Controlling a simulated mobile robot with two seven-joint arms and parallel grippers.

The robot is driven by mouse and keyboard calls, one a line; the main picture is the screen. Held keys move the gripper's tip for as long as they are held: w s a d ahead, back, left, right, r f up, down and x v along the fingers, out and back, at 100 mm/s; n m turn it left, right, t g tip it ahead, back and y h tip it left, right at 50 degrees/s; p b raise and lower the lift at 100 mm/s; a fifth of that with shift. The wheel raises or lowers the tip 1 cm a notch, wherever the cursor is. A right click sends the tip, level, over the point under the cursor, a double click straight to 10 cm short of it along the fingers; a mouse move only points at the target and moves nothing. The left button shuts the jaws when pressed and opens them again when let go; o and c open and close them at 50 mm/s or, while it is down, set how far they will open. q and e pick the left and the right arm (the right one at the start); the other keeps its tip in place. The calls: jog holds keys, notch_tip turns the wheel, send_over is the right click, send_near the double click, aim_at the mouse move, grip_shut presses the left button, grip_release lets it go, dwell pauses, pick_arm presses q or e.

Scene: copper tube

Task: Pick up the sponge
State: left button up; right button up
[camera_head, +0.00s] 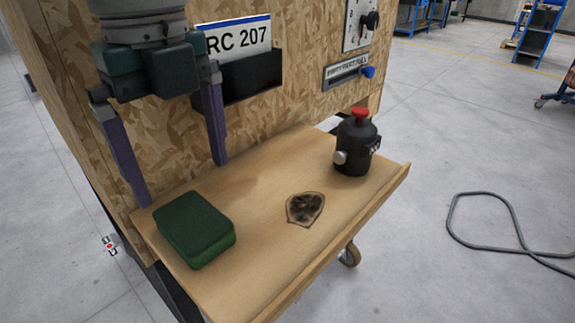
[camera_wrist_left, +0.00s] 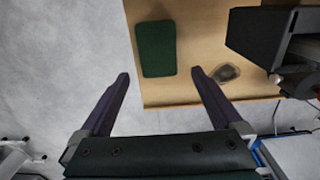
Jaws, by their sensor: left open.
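The green sponge (camera_head: 195,228) lies flat at the left end of the wooden shelf (camera_head: 262,247). It also shows in the left wrist view (camera_wrist_left: 156,48), beyond my fingertips and roughly between their lines. My left gripper (camera_head: 184,184) is open and empty, with two purple fingers pointing down. It hangs above the shelf near its back left, on the far side of the sponge and apart from it. The fingers also show in the left wrist view (camera_wrist_left: 160,73). My right gripper is in neither view.
A black bottle with a red cap (camera_head: 355,145) stands at the shelf's right end. A dark burn-like mark (camera_head: 305,208) lies mid-shelf. A chipboard wall (camera_head: 290,80) rises behind, with a black box (camera_head: 251,77) under a "RC 207" plate. Bare shelf lies right of the sponge.

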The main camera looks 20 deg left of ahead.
pick_arm(q)
jog(key=f, duration=0.8)
jog(key=shift+s+a, duration=0.1)
jog(key=shift+s, duration=0.1)
jog(key=c, duration=1.3)
notch_tip(320, 180, up, 20)
jog(key=p, duration=0.2)
notch_tip(320, 180, up, 5)
jog(key=n+p, duration=0.4)
jog(key=n, duration=0.9)
send_over(195, 222)
jog(key=d, duration=0.3)
jog(key=s+r+n+p, duration=0.2)
jog(key=r+n+p, duration=0.1)
jog(key=r+p, duration=0.9)
jog(key=s+r+n+p, duration=0.3)
jog(key=r+p, duration=1)
jog(key=p, duration=0.1)
jog(key=s+d+r+n+p, duration=0.1)
jog(key=s+r+n+p, duration=0.1)
jog(key=r+p, duration=1.1)
jog(key=shift+s+r+n+p, duration=0.2)
jog(key=shift+s+n+p, duration=0.1)
jog(key=shift+n, duration=0.5)
